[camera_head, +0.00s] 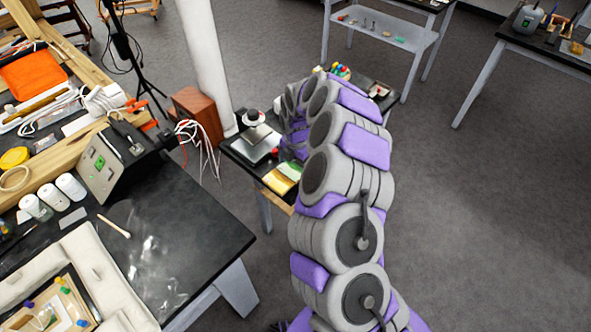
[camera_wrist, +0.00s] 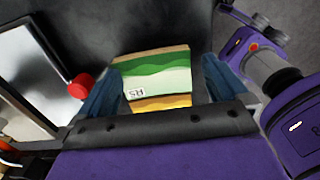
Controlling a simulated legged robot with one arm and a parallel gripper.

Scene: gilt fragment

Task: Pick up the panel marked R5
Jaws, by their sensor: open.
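A painted panel (camera_wrist: 158,72) with green, pale and orange-yellow wavy bands lies on the dark table in the wrist view. A small white label on it reads like R5, turned around. My gripper (camera_wrist: 163,90) is open, with one bluish finger at each side of the panel and its lower part hidden by the gripper body. I cannot tell whether the fingers touch it. In the head view a green and yellow painted piece (camera_head: 280,181) lies at the small table's near edge; my gripper is largely hidden behind my arm there.
A metal plate device (camera_wrist: 38,62) with a red knob (camera_wrist: 80,86) stands close left of the gripper. The small dark table (camera_head: 236,151) also holds a tray and colourful items at its far end. A white post (camera_head: 205,60) and wooden box (camera_head: 195,112) stand to its left.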

